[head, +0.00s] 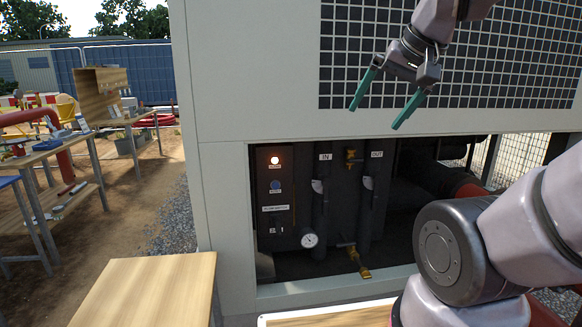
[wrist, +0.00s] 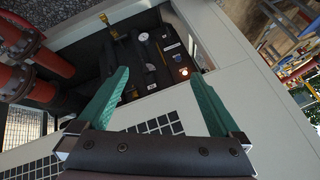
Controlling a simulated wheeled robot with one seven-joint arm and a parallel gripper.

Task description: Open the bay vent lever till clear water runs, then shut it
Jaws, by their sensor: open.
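My gripper (head: 384,97) is open and empty, with two green fingers spread apart in front of the chiller's dark grille, above the open bay. In the wrist view the gripper (wrist: 165,108) faces the bay from above. The bay (head: 285,262) holds dark IN and OUT pipes. A brass valve (head: 351,158) sits high between the pipes. Another brass fitting (head: 359,263) with a thin handle sits low near the bay floor. I cannot tell which is the vent lever. A round white gauge (head: 309,240) sits at the lower left. No running water shows.
A lit lamp (head: 275,160) and a blue button (head: 275,185) are on the bay's left panel. A wooden table (head: 150,290) stands in front at left. The bay's frame sill (head: 330,288) edges the opening. Workbenches stand further left on bare ground.

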